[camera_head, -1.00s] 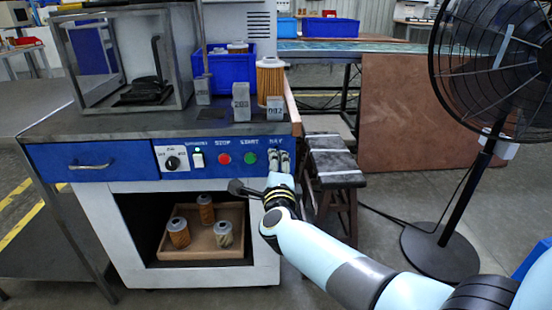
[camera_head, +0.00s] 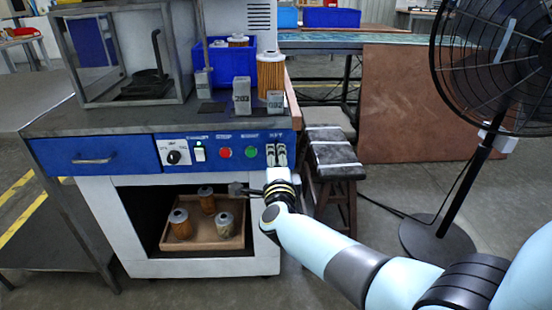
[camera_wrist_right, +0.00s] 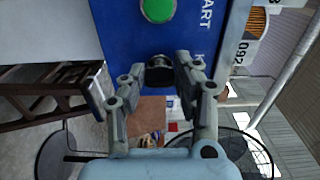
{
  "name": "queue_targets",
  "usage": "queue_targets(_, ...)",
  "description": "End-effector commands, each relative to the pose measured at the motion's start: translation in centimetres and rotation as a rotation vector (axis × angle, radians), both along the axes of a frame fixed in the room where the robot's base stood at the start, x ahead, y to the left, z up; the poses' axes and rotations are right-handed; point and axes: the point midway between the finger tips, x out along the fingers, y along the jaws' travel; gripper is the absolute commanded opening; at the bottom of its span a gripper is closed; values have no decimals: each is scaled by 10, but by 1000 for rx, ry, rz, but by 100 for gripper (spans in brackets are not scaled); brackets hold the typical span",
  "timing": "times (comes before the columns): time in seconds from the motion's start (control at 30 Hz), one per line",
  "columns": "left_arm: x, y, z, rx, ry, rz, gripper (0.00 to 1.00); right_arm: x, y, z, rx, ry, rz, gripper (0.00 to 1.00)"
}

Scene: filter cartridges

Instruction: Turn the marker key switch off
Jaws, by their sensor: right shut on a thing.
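The key switch is a dark round knob (camera_wrist_right: 160,72) on the blue control panel (camera_head: 112,155), under the KEY lettering at the panel's right end. My right gripper (camera_head: 276,156) is at that spot and hides the switch in the head view. In the right wrist view my right gripper (camera_wrist_right: 156,80) has one grey finger on each side of the knob and is shut on it. The right finger lies close against the knob. The knob's turned position cannot be read. My left gripper is not in view.
Left of the key switch are a green button (camera_head: 251,153), a red button (camera_head: 225,154), a lit rocker switch (camera_head: 199,151) and a black selector (camera_head: 173,157). A tray of filters (camera_head: 230,243) is below. A stool (camera_head: 333,165) and a fan (camera_head: 492,70) stand right.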

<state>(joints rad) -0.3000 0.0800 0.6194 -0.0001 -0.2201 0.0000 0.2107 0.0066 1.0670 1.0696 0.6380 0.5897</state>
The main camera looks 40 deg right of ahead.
Motion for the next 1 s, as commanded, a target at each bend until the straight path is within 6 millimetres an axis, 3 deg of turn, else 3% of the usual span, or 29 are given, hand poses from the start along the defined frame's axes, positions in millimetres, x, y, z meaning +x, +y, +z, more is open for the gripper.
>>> queue_targets(0.03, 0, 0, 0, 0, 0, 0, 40, -1, 1, -3, 2, 6, 3, 34)
queue_targets(0.2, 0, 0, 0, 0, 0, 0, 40, -1, 1, -2, 2, 3, 2, 54)
queue_targets(0.57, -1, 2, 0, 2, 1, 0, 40, -8, 5, -1, 3, 1, 1, 54)
queue_targets(1.0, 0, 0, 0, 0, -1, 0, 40, -85, 52, -2, 4, 5, 1, 54)
